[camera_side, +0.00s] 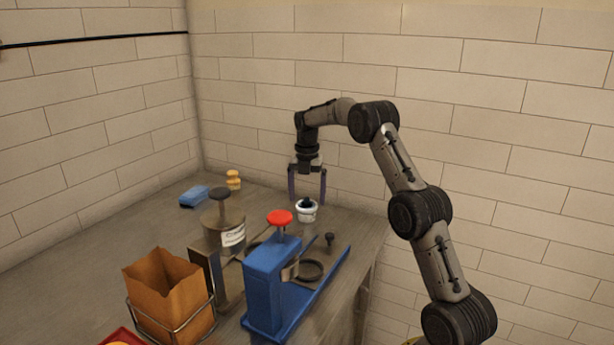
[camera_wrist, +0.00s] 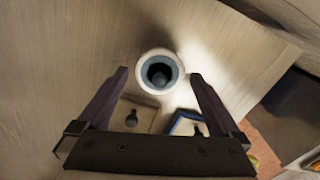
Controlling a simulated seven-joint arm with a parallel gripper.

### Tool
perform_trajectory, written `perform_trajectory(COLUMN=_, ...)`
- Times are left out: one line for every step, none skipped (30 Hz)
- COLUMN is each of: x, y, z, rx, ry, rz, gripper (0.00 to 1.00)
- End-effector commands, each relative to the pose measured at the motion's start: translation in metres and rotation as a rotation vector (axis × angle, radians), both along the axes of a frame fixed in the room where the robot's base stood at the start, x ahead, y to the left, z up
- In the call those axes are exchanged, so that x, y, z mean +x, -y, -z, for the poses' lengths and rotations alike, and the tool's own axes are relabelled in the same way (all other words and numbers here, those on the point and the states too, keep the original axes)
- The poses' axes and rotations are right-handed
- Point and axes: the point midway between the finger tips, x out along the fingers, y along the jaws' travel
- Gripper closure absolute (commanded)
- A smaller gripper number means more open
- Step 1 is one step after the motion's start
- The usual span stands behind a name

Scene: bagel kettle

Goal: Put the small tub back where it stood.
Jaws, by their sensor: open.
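The small tub (camera_side: 307,211) is white with a dark knob or content at its middle. It stands upright on the table near the back right edge, behind the blue press. In the wrist view the tub (camera_wrist: 159,72) shows from above as a white ring around a dark centre. My gripper (camera_side: 308,203) is open and points down close to the tub. In the wrist view its two fingers (camera_wrist: 158,76) lie to either side of the tub's near edge, with visible gaps. I cannot tell its exact height over the tub. Nothing is held.
A blue press (camera_side: 270,285) with a red knob (camera_side: 279,217) stands in front. Left of it are a grey canister (camera_side: 223,224) with a label and a paper bag (camera_side: 165,285) in a wire holder. A blue cloth-like item (camera_side: 194,196) and a yellow jar (camera_side: 233,180) lie farther back.

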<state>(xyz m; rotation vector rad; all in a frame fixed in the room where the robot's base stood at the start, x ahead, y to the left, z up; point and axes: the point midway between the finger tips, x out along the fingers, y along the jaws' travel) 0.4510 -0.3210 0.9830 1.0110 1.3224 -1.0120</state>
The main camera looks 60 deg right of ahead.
Motion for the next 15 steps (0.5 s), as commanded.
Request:
perform_trajectory(x=0.001, y=0.001, z=-0.012, rx=-0.003, ry=0.004, rz=0.000, gripper=0.00)
perform_trajectory(x=0.001, y=0.000, z=-0.019, rx=-0.002, ry=0.004, rz=0.000, gripper=0.00)
perform_trajectory(x=0.001, y=0.000, z=-0.027, rx=-0.002, ry=0.004, rz=0.000, gripper=0.00)
perform_trajectory(x=0.001, y=0.001, z=-0.033, rx=-0.002, ry=0.004, rz=0.000, gripper=0.00)
perform_trajectory(x=0.001, y=0.000, z=-0.039, rx=-0.002, ry=0.003, rz=0.000, gripper=0.00)
perform_trajectory(x=0.001, y=0.000, z=-0.047, rx=-0.002, ry=0.003, rz=0.000, gripper=0.00)
perform_trajectory(x=0.001, y=0.001, z=-0.052, rx=-0.002, ry=0.003, rz=0.000, gripper=0.00)
perform_trajectory(x=0.001, y=0.000, z=-0.058, rx=-0.001, ry=0.002, rz=0.000, gripper=0.00)
perform_trajectory(x=0.001, y=0.000, z=-0.064, rx=-0.001, ry=0.002, rz=0.000, gripper=0.00)
perform_trajectory(x=0.000, y=0.000, z=-0.068, rx=-0.001, ry=0.001, rz=0.000, gripper=0.00)
perform_trajectory(x=0.001, y=0.000, z=-0.072, rx=-0.002, ry=0.001, rz=0.000, gripper=0.00)
perform_trajectory(x=0.000, y=0.000, z=-0.076, rx=0.000, ry=0.000, rz=0.000, gripper=0.00)
perform_trajectory(x=0.000, y=0.000, z=-0.079, rx=-0.001, ry=0.000, rz=0.000, gripper=0.00)
perform_trajectory(x=0.000, y=0.000, z=-0.082, rx=-0.001, ry=0.001, rz=0.000, gripper=0.00)
perform_trajectory(x=0.000, y=0.000, z=-0.085, rx=0.000, ry=0.000, rz=0.000, gripper=0.00)
